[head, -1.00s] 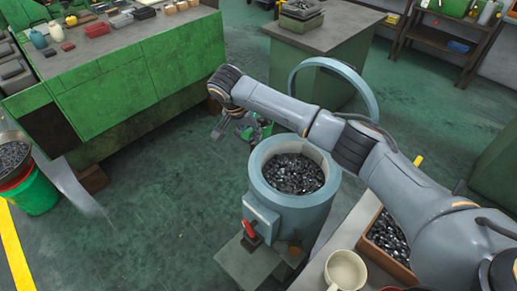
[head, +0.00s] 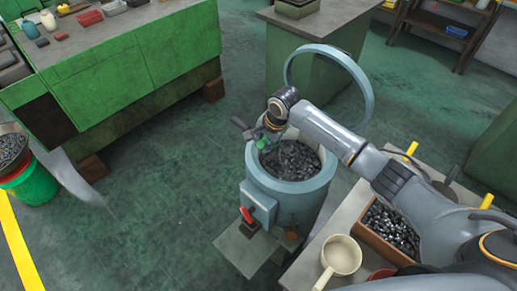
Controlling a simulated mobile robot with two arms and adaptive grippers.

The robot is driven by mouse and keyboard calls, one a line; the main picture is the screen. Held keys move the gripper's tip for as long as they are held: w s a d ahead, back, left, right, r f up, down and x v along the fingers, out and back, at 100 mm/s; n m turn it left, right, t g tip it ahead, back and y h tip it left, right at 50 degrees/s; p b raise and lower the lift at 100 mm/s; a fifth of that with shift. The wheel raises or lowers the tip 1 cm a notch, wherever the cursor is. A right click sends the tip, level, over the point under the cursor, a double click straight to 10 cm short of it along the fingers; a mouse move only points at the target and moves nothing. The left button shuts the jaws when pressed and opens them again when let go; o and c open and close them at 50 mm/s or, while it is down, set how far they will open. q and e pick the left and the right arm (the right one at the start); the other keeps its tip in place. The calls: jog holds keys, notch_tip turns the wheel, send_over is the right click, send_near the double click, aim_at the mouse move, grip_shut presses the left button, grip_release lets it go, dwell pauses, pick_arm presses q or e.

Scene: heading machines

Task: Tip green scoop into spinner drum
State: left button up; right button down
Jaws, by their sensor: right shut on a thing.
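The spinner drum (head: 290,196) is a blue-grey round vessel with its ring-shaped lid (head: 366,92) swung up behind it. Dark metal parts (head: 295,160) lie inside the drum. My right gripper (head: 262,136) is over the drum's far left rim, at the end of an arm coming in from the right. It is shut on the green scoop (head: 263,143), of which only a small green patch shows. The gripper hides the rest, so I cannot tell the scoop's tilt or contents. My left gripper is not in view.
A green bucket (head: 36,184) stands far left. A green workbench (head: 120,80) is at upper left. Floor between is clear.

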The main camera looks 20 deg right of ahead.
jog(key=shift+s+d+t+y+b, duration=0.1)
jog(key=shift+d+t+y+b, duration=0.15)
jog(key=shift+y+b, duration=0.6)
jog(key=shift+d+t+y+b, duration=0.15)
jog(key=shift+d+y+b, duration=0.15)
jog(key=shift+b, duration=1.1)
jog(key=shift+s+d+f+m+t+y+b, duration=0.2)
jog(key=shift+d+t+y+b, duration=0.2)
jog(key=shift+d+y+b, duration=0.65)
jog(key=shift+s+d+f+m+t+y+b, duration=0.15)
jog(key=shift+s+d+m+t+y+b, duration=0.2)
jog(key=shift+d+y+b, duration=0.7)
jog(key=shift+s+d+f+m+t+y+b, duration=0.15)
jog(key=shift+d+t+y+b, duration=0.4)
jog(key=shift+y+b, duration=0.85)
jog(key=shift+d, duration=0.15)
